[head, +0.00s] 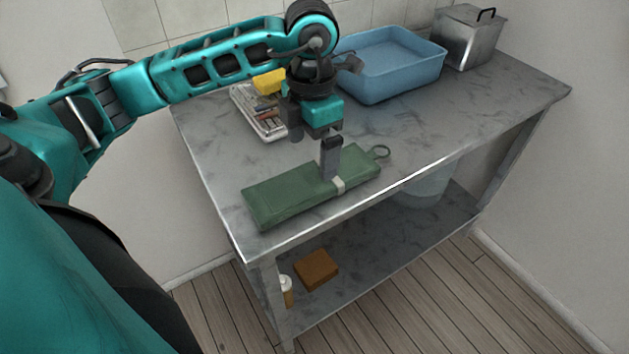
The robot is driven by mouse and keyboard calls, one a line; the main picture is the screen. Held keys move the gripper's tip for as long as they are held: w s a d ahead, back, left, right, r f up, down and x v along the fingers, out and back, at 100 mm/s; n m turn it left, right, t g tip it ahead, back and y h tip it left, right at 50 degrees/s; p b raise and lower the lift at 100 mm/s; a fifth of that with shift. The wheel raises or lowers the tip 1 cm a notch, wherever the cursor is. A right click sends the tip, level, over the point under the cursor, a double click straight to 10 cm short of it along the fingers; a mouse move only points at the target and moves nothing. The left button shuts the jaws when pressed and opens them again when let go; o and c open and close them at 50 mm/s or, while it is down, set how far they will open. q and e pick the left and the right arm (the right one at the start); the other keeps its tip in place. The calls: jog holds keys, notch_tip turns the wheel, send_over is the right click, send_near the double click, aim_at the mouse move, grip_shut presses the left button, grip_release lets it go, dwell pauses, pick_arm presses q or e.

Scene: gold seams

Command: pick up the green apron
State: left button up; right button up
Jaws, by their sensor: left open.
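The green apron (287,200) lies folded flat near the front edge of the grey table (415,140). A pale band crosses it right of its middle, and a loop sticks out at its right end. My left gripper (331,172) points down over the apron, just beside the pale band. It is open, and its fingertips are at or just above the cloth; I cannot tell whether they touch it. One finger largely hides the other. My right gripper is not in view.
A blue basin (400,72) and a metal canister with a black handle (469,38) stand at the back right. A tray (245,101) with small items and a yellow object (269,82) lie behind my gripper. The lower shelf (375,245) holds a brown block (316,270).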

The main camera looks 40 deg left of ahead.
aim_at(314, 177)
pick_arm(q)
notch_tip(314, 177, down, 7)
jog(key=shift+w+d+r, duration=0.1)
jog(key=shift+d+r, duration=0.05)
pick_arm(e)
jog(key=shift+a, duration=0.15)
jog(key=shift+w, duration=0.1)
pick_arm(q)
jog(key=shift+r, duration=0.1)
jog(key=c, duration=0.8)
jog(key=shift+c, duration=0.2)
